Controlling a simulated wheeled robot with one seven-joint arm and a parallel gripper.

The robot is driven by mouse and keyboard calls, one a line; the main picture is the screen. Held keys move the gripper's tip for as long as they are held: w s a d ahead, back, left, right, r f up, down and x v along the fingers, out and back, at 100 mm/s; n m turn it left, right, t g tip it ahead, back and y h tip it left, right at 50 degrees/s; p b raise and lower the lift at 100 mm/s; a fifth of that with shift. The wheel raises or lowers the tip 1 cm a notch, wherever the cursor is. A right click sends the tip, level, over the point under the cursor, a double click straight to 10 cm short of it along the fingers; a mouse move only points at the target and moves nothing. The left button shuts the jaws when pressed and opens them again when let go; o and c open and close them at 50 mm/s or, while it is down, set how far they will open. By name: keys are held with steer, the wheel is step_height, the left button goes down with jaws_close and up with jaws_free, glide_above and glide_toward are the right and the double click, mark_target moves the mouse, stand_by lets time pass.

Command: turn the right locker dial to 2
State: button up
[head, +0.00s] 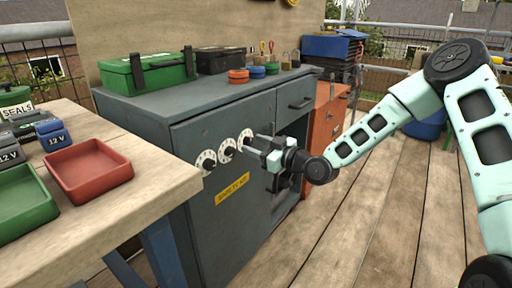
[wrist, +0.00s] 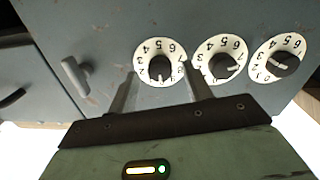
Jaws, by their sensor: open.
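Three white number dials with black knobs sit on the front of the grey locker (head: 255,195): the left dial (head: 207,161), the middle dial (head: 227,148) and the right dial (head: 245,137). My gripper (head: 252,143) is open and empty at the right dial, partly covering it in the head view. The wrist view looks turned over, and there the right dial (wrist: 148,48) is leftmost. Its knob lies between my two fingertips (wrist: 160,70), with a gap on each side; contact cannot be told. Its white pointer faces the picture's bottom; the number there is unclear. The middle dial (wrist: 222,60) is beside it.
A yellow label (head: 232,189) is below the dials. A green toolbox (head: 150,73) and tape rolls are on top. A table with a red tray (head: 88,170) is at left.

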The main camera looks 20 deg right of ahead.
steer(key=shift+w+a, duration=0.15)
steer(key=c, duration=1)
